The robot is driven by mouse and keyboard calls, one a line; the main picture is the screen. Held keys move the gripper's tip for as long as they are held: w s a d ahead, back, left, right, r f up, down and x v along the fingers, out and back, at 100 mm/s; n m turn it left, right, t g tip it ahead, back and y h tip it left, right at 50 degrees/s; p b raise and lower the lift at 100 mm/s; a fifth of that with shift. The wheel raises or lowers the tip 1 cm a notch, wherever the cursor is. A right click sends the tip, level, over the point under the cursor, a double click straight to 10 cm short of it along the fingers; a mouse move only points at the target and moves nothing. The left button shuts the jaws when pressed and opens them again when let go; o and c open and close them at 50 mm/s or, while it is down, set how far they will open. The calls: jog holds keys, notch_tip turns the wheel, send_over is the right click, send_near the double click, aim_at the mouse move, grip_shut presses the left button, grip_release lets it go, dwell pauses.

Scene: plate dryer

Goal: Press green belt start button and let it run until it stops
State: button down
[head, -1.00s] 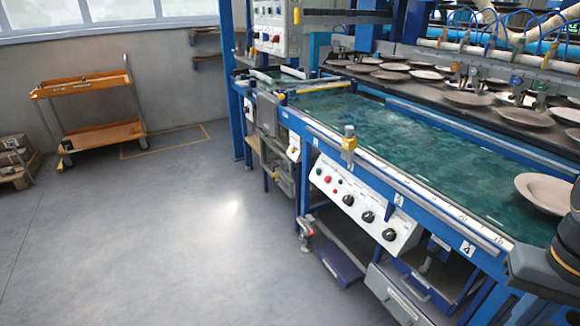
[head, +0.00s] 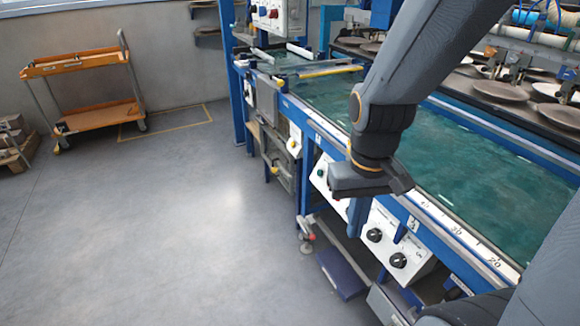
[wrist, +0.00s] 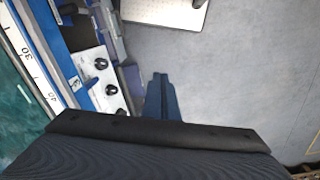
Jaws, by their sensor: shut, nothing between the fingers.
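The white control panel (head: 415,252) is on the front of the blue belt frame. My arm and gripper hide its middle part. A small green button (head: 321,173) shows faintly at the panel's left end, and black knobs show at right. The panel with three black knobs also shows at left in the wrist view (wrist: 88,80), where I cannot make out the green button. The green belt (head: 460,160) lies above the panel. My gripper (head: 356,226) is shut and empty, pointing down in front of the panel. Its closed fingers (wrist: 160,80) are apart from the panel in the wrist view.
An orange cart (head: 95,125) stands far left. The grey floor (head: 190,220) between is clear. Several plates (head: 500,90) sit on the dark conveyor behind the belt. A blue step (head: 340,272) is under the frame.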

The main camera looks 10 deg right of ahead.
jog(key=shift+w, duration=0.4)
jog(key=w+a+f+t+b, duration=0.2)
jog(key=w+f+t+b, duration=0.15)
jog(key=w, duration=0.65)
jog(key=w+a+f+m+t+b, duration=0.15)
jog(key=w+f, duration=0.25)
jog(key=w, duration=0.6)
jog(key=w+a+f+t+b, duration=0.3)
jog(key=w+f+b, duration=0.1)
jog(key=w, duration=0.5)
jog(key=w+d+f+m+t+h+b, duration=0.1)
jog(key=w+f+t+h+b, duration=0.2)
jog(key=w, duration=0.5)
jog(key=w+f+m+t+h+b, duration=0.2)
jog(key=w+f+h+b, duration=0.3)
jog(key=w, duration=0.4)
jog(key=shift+d+f+t+h+b, duration=0.35)
jog(key=shift+f+t+h+b, duration=0.05)
jog(key=shift+f+t+b, duration=0.45)
